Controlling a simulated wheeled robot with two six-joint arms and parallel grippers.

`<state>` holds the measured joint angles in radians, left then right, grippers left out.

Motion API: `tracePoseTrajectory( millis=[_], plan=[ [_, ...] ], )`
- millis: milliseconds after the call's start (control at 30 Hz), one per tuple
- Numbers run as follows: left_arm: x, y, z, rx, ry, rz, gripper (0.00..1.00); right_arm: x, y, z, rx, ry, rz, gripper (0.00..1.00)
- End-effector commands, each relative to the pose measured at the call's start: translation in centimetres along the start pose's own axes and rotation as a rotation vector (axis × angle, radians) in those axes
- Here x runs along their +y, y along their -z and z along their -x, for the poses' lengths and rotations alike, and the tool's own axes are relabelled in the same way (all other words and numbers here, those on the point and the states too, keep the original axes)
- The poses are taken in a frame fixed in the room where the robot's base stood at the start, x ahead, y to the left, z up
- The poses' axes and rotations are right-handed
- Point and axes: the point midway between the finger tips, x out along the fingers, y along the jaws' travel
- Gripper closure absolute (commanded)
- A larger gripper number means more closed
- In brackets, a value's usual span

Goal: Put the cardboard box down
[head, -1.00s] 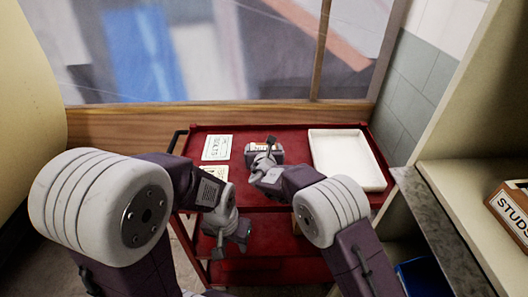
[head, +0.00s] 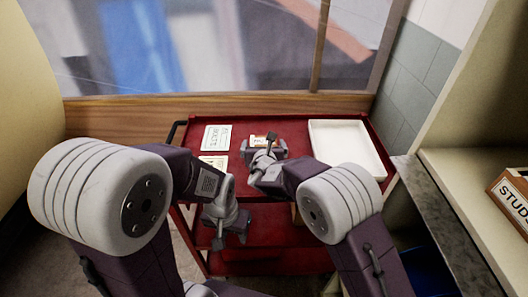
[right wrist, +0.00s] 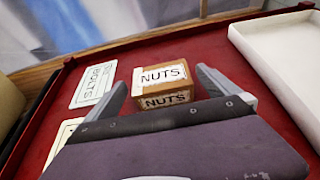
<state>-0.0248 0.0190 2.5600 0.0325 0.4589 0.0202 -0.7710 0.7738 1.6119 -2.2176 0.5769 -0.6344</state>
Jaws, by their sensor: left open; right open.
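The cardboard box (right wrist: 165,77), a small brown box with white labels reading NUTS, sits on the red cart's top (head: 300,135). It also shows in the head view (head: 263,140), partly hidden by my right gripper. My right gripper (right wrist: 160,88) is open, with one finger on each side of the box. In the right wrist view, gaps show between both fingers and the box. My left gripper (head: 231,242) is open and empty, low in front of the cart's near left side.
A white tray (head: 347,125) lies right of the box. A white BOLTS label card (head: 215,138) and another card (head: 213,161) lie to the left. A shelf with a STUDS box (head: 515,200) stands at the right. A window wall is behind the cart.

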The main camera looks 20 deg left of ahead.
Motion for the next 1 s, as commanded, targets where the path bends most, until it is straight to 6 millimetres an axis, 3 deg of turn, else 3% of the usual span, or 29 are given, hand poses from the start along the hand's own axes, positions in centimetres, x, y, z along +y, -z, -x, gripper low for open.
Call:
tracePoseTrajectory(
  millis=[200, 400, 1000],
  plan=[
    [0.0, -0.1, -0.5, 0.000, 0.000, 0.000, 0.59, 0.1, 0.0, 4.8, -0.002, -0.003, 0.000, 0.00],
    [0.0, -0.1, -0.5, 0.000, 0.000, 0.000, 0.59, 0.1, 0.0, 7.6, -0.001, -0.002, -0.001, 0.00],
    [0.0, -0.1, -0.5, 0.000, 0.000, 0.000, 0.59, 0.0, 0.0, 8.1, 0.000, -0.001, 0.000, 0.00]
  ],
)
